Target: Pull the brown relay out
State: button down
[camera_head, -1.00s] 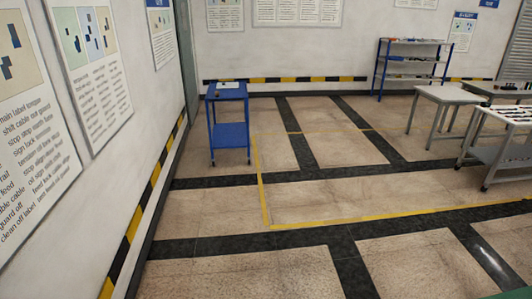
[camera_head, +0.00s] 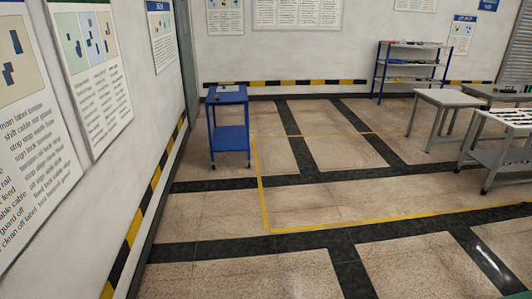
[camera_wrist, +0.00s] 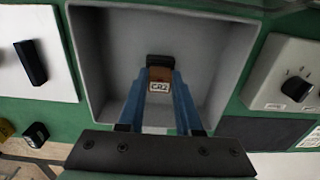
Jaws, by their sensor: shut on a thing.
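The brown relay (camera_wrist: 160,76) shows in the wrist view, with a white label reading "CR2" on its front. It sits inside a grey box-like recess (camera_wrist: 215,45) in a green panel. My gripper (camera_wrist: 159,85) reaches into the recess, and its two blue fingers are shut on the relay from both sides. A dark piece, perhaps a socket, shows just beyond the relay. I cannot tell whether the relay is still seated in it. The head view shows neither the relay nor the gripper.
In the wrist view, a black switch (camera_wrist: 31,62) is on a white plate at left and a rotary knob (camera_wrist: 297,88) is at right. In the head view, a blue cart (camera_head: 229,130) stands by the wall, with open floor in front.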

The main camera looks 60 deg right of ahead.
jog(key=shift+r+p, duration=0.8)
jog(key=shift+r, duration=0.05)
dwell(0.3)
jog(key=shift+r+p, duration=1.7)
jog(key=shift+p, duration=0.15)
